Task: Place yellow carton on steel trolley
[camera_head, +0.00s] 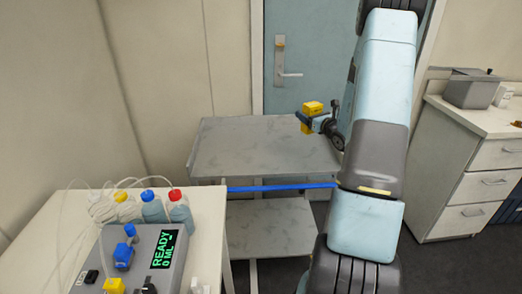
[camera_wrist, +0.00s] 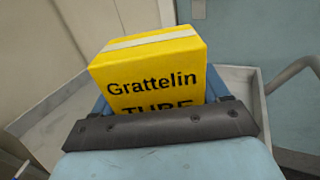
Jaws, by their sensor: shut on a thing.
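The yellow carton (camera_head: 312,108) is held in my gripper (camera_head: 318,122), above the far right part of the steel trolley (camera_head: 235,152). In the wrist view the yellow carton (camera_wrist: 150,75) fills the middle, with dark lettering and a pale strip along its top. My gripper (camera_wrist: 160,120) is shut on it, and the jaws hide its lower part. The trolley is grey, with an upper tray and a lower shelf; its upper tray looks bare. In the wrist view the trolley's edge (camera_wrist: 45,115) shows behind the carton. The gap between carton and tray is hard to judge.
A white table (camera_head: 40,225) at the left carries a grey device (camera_head: 135,255) with a lit display and several capped bottles (camera_head: 150,207). A blue bar (camera_head: 280,187) crosses near the trolley's front. A blue door (camera_head: 305,50) is behind; drawers (camera_head: 480,170) stand at right.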

